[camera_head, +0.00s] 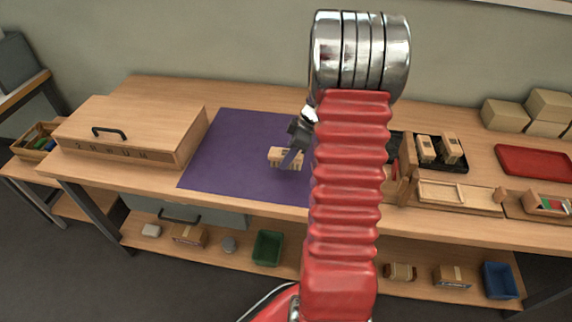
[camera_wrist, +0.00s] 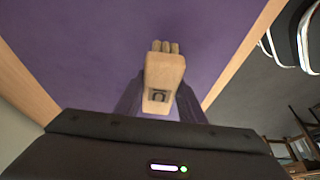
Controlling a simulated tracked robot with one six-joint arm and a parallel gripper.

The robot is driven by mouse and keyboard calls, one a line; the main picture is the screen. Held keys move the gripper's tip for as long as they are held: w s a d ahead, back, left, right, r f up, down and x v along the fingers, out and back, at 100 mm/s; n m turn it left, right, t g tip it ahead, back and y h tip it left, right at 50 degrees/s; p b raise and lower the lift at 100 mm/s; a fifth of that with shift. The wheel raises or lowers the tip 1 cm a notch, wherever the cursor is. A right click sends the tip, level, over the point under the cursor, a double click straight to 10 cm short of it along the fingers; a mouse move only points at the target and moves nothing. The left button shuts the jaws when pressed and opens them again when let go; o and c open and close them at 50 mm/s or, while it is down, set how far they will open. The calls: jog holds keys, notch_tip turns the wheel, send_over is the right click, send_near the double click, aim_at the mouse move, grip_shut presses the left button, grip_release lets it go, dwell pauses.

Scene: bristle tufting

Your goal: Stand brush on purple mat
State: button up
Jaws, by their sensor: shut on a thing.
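The purple mat (camera_head: 235,160) lies flat on the bench, left of my red arm in the head view. The brush is a pale wooden block (camera_head: 280,157) over the mat; my gripper (camera_head: 292,160) is shut on it. In the wrist view the brush (camera_wrist: 164,75) sits between the two dark fingers of my gripper (camera_wrist: 158,105), with a dark mark on its near end and short pale tufts at its far end. The purple mat (camera_wrist: 120,40) fills the background behind it. I cannot tell whether the brush touches the mat.
A wooden box with a black handle (camera_head: 130,132) stands left of the mat. Right of my arm are a black tray with wooden blocks (camera_head: 438,163), a wooden fixture (camera_head: 460,196) and a red tray (camera_head: 535,160). The mat's left part is clear.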

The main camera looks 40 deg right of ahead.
jog(key=shift+f, duration=1.9)
jog(key=o, duration=1)
jog(key=v, duration=1.2)
jog(key=shift+a, duration=0.1)
